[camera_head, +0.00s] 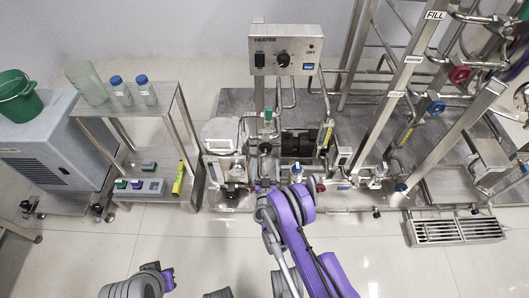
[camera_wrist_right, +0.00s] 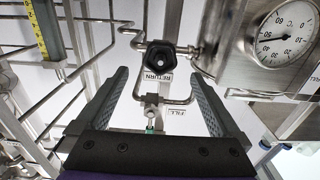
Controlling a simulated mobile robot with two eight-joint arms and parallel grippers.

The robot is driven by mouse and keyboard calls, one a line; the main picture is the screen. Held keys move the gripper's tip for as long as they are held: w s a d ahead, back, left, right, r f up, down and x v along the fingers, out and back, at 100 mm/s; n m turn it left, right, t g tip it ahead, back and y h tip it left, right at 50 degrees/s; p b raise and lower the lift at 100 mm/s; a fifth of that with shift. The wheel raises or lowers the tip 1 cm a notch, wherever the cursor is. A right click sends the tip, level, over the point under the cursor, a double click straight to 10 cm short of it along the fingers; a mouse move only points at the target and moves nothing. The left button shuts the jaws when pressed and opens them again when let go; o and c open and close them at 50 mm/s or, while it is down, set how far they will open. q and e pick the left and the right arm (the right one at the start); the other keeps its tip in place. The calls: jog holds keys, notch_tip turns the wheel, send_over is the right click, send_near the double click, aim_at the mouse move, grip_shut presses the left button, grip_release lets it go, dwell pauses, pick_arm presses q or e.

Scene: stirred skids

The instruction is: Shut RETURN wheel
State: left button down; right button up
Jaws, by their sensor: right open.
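The RETURN wheel (camera_wrist_right: 160,57) is a small black knob-like handwheel on a pipe, with its RETURN label (camera_wrist_right: 158,77) beside it upside down in the right wrist view. My right gripper (camera_wrist_right: 158,80) is open and empty. Its two grey fingers are spread to either side below the wheel in that picture, and neither appears to touch it. In the head view my right gripper (camera_head: 265,187) is at the front of the heater skid; its fingers are hard to make out. A black wheel shows just beyond it (camera_head: 265,148).
A dial gauge (camera_wrist_right: 287,33) is at right. The heater box (camera_head: 286,50) stands above the skid. A steel cart (camera_head: 165,100) is at left and a ladder frame at right. Open floor lies in front.

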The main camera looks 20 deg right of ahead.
aim_at(266, 149)
jog(key=b+x, duration=0.1)
jog(key=x, duration=0.6)
jog(key=shift+w, duration=0.35)
jog(key=c, duration=1.3)
